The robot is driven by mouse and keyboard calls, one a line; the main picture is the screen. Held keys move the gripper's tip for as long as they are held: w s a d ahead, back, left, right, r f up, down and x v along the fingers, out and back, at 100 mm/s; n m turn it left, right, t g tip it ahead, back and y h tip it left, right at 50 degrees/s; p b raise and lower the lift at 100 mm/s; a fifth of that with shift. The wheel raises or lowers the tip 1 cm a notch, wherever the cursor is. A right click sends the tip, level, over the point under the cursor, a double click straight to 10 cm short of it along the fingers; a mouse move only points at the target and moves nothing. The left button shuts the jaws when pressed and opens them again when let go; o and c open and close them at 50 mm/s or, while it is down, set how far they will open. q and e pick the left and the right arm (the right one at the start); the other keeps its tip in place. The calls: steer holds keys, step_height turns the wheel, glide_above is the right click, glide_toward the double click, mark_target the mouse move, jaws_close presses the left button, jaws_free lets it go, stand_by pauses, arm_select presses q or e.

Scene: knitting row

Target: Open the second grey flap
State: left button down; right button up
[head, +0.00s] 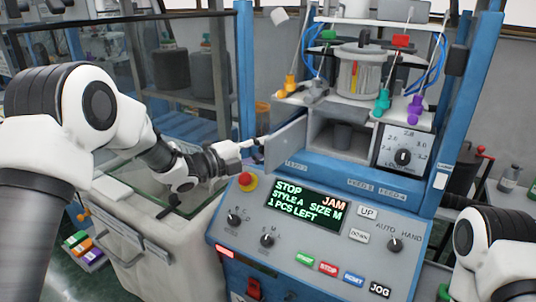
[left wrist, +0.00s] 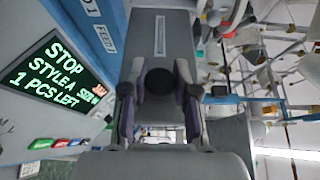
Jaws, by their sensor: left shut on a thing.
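A grey flap (head: 287,145) on the blue machine stands swung outward at the left side of an open compartment (head: 322,125). A dark cylindrical thing (head: 342,135) shows inside the compartment. My left gripper (head: 258,148) is at the flap's left side. In the left wrist view my left gripper (left wrist: 160,95) is shut on a round black knob (left wrist: 160,82) on the flap's grey face (left wrist: 160,57), which bears a small label. My right arm shows at the lower right, with its gripper out of view.
A control panel (head: 225,222) with a lit screen (head: 303,205) and a red button (head: 247,181) lies below the flap. A dial plate (head: 404,148) is right of the compartment. A glass-walled case is at left.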

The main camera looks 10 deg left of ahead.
arm_select(q)
steer(key=c, duration=0.9)
jaws_free()
steer(key=v, duration=1.2)
